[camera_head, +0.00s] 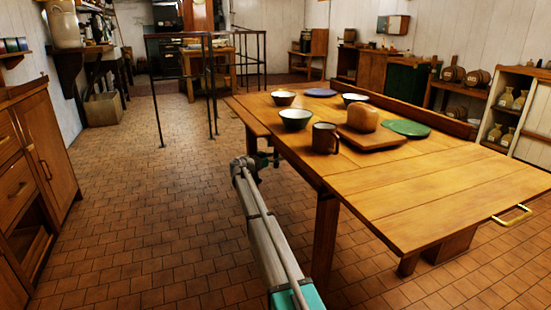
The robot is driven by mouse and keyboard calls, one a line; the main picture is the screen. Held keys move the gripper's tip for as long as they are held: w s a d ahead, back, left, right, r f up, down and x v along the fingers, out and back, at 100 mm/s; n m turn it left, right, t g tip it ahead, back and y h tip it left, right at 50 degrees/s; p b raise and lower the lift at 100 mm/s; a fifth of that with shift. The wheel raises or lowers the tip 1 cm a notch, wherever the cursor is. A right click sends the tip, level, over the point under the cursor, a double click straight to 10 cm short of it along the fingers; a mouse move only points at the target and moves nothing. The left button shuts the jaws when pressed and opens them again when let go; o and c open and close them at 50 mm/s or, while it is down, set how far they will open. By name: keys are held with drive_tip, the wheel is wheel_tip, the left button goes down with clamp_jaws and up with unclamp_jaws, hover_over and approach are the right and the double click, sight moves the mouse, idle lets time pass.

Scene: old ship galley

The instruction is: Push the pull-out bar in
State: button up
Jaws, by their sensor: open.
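The wooden table (390,190) fills the middle and right of the head view. A pull-out board (450,208) forms its near right end. A brass bar handle (512,214) sticks out from the board's right edge, with a gap between bar and wood. My grey and teal arm reaches from the bottom middle to the table's left side. My gripper (276,157) is small and dark at its far end, beside the table's left edge and well apart from the brass handle. Its fingers are hard to make out, and I see nothing held in it.
Bowls, a mug (325,138), a loaf (363,118) on a board and a green plate (406,128) stand on the table's far half. A table leg (325,240) stands right of my arm. Cabinets (45,150) line the left. The tiled floor between is clear.

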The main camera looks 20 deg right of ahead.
drive_tip(key=shift+a, duration=0.1)
drive_tip(key=v, duration=1.2)
drive_tip(key=s+f+n+g+y+p, duration=0.2)
drive_tip(key=s+f+n+y+p, duration=0.15)
drive_tip(key=s, duration=0.95)
drive_tip(key=s+f+n+g+y+p, duration=0.1)
drive_tip(key=s+f+n+y+p, duration=0.3)
drive_tip(key=s, duration=0.8)
drive_tip(key=s+a+n+g+y+p, duration=0.1)
drive_tip(key=s+a+n+y, duration=0.35)
drive_tip(key=s, duration=0.75)
drive_tip(key=s+a+n+g+y+p, duration=0.1)
drive_tip(key=s+a+n+y+p, duration=0.15)
drive_tip(key=s+a+y, duration=0.6)
wheel_tip(320, 180, up, 36)
drive_tip(key=s+d+h+p, duration=0.2)
drive_tip(key=h+p, duration=0.1)
drive_tip(key=p, duration=3.3)
drive_tip(key=shift+s+d, duration=0.2)
drive_tip(key=shift+d, duration=0.05)
